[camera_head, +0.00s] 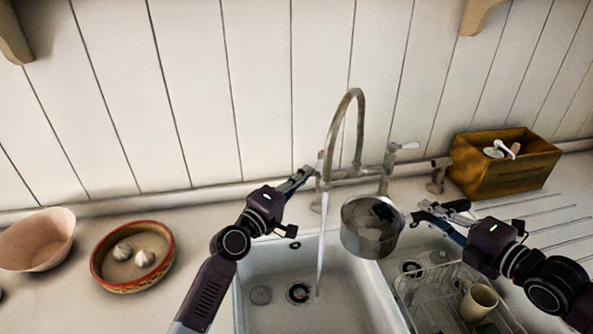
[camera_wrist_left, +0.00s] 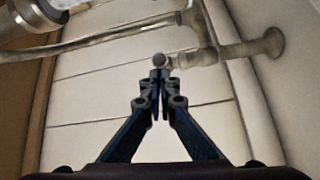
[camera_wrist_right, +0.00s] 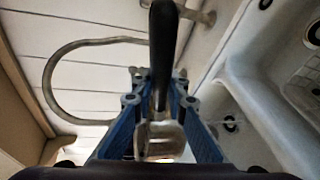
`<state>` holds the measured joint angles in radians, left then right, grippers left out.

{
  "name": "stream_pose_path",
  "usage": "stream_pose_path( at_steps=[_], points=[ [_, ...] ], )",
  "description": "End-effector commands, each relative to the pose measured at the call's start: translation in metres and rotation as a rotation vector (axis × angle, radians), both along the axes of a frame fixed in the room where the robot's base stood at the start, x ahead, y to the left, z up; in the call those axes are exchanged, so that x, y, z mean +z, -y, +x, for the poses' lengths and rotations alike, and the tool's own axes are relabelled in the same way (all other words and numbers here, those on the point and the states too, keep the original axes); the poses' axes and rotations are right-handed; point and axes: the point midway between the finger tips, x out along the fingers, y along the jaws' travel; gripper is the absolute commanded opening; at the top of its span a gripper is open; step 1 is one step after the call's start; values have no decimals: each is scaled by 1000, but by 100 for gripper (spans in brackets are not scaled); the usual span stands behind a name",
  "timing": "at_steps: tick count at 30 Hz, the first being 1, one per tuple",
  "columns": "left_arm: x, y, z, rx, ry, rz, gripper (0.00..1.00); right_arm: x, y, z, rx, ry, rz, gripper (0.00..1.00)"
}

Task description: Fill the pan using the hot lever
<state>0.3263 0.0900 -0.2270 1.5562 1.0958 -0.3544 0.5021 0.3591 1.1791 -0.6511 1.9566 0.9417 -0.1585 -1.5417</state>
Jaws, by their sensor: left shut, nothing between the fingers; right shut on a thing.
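The metal pan (camera_head: 357,243) is held in the air over the divider between the two sink basins. My right gripper (camera_head: 424,213) is shut on its dark handle (camera_wrist_right: 163,45). The curved tap (camera_head: 335,118) stands behind the sink, and a stream of water (camera_head: 321,245) falls from its spout into the left basin, left of the pan. My left gripper (camera_head: 308,174) is shut and empty at the tap's left side; its fingertips (camera_wrist_left: 160,78) are close to a round lever end (camera_wrist_left: 161,60). Contact is unclear. The right lever (camera_head: 404,146) has a white handle.
The right basin holds a wire rack with a mug (camera_head: 478,302). A wooden box (camera_head: 504,178) stands at the right. A garlic dish (camera_head: 113,277) and a pink bowl (camera_head: 38,240) sit at the left.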

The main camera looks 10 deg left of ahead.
Motion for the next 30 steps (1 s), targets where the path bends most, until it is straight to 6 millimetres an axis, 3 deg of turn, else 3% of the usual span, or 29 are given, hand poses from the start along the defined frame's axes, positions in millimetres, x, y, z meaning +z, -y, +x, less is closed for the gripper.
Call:
stream_pose_path(
  at_steps=[12, 30],
  points=[
    [0, 20, -7, -2, -1, -1, 0, 2, 0, 0, 1, 4, 4, 0],
    [0, 23, -8, -1, -1, -1, 0, 2, 0, 0, 1, 4, 4, 0]
  ],
)
